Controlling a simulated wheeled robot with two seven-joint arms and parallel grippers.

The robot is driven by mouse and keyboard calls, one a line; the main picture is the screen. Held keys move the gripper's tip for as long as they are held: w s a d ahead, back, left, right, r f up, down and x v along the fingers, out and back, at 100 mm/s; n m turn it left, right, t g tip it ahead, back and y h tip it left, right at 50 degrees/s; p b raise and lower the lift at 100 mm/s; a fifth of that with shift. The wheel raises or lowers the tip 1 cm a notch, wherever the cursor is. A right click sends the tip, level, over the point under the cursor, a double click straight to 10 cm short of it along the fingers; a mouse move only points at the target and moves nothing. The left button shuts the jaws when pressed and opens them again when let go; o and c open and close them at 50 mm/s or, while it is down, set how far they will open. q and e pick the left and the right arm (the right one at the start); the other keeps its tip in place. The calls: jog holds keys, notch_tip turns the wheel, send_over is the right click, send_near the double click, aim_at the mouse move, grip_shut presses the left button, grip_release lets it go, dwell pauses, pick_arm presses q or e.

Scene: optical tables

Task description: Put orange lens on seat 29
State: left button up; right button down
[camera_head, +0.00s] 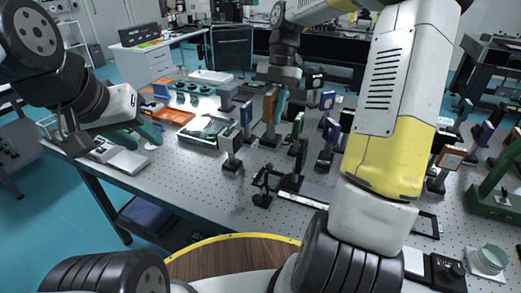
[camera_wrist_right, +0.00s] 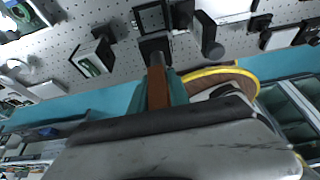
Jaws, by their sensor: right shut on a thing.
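My right gripper (camera_head: 276,104) is shut on the orange lens (camera_head: 268,106), a flat orange-brown plate held upright above the optical table (camera_head: 205,172). In the right wrist view the lens (camera_wrist_right: 157,88) is seen edge-on between the green fingers, with its far end by a dark post on the table. I cannot tell whether it touches anything there. My left gripper (camera_head: 137,136) is open and empty at the table's left edge. No seat number is readable, so I cannot tell which seat is 29.
An orange tray (camera_head: 172,116) lies at the left. The perforated tabletop at front left is clear. An orange-framed plate (camera_head: 451,158) stands at right.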

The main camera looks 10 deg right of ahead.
notch_tip(320, 180, down, 14)
dwell(0.5)
jog(key=shift+f, duration=0.2)
jog(key=c, duration=1.2)
grip_release()
jog(key=shift+c, duration=0.2)
